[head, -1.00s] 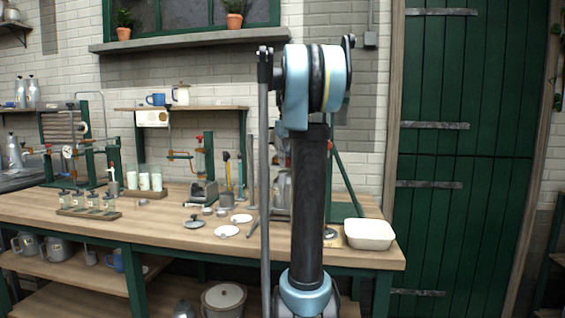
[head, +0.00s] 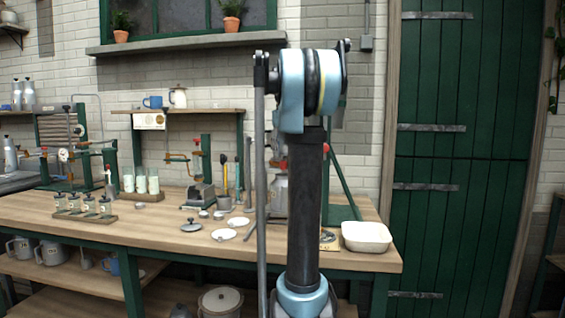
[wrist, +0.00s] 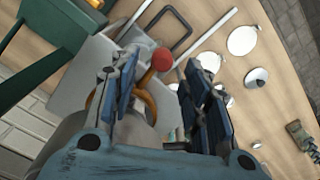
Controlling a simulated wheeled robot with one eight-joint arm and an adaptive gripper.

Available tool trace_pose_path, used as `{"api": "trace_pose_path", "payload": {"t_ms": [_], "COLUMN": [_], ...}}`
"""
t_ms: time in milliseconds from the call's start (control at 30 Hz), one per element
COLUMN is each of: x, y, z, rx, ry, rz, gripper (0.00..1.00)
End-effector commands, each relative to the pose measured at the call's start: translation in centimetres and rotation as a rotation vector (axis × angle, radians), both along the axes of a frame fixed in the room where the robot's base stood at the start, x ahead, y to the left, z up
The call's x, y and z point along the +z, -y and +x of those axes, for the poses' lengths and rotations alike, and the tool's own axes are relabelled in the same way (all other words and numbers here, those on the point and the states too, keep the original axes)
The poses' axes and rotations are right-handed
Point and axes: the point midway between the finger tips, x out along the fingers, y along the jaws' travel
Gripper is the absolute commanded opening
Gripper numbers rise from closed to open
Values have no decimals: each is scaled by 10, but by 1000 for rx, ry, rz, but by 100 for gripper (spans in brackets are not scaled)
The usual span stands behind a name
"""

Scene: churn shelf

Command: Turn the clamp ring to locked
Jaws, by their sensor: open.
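In the wrist view, a copper-orange curved ring (wrist: 148,101) with a red ball knob (wrist: 162,59) shows between the fingers of my gripper (wrist: 158,92). I take this to be the clamp ring. The knob lies just beyond the fingertips. My gripper is open, with one finger on each side of the ring; I cannot tell whether either touches it. The ring sits over a grey metal body, partly hidden by my fingers. In the head view, a grey metal can (head: 278,196) shows partly behind my arm, which hides my gripper there.
In the wrist view, a green post (wrist: 45,62) stands to the left and white discs (wrist: 243,40) lie on the wooden top. In the head view, a white basin (head: 367,237) stands at the bench's right end. Jars (head: 88,205) in a rack stand at left.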

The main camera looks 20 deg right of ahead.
Motion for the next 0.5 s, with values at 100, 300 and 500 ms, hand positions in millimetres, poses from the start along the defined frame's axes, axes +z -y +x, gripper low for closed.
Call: {"api": "trace_pose_path", "payload": {"t_ms": [100, 300, 500], "x": [23, 53, 68], "y": [0, 0, 0], "z": [1, 1, 1], "rx": [0, 0, 1], "ry": [0, 0, 0], "rz": [0, 0, 0], "gripper": [43, 43, 43]}}
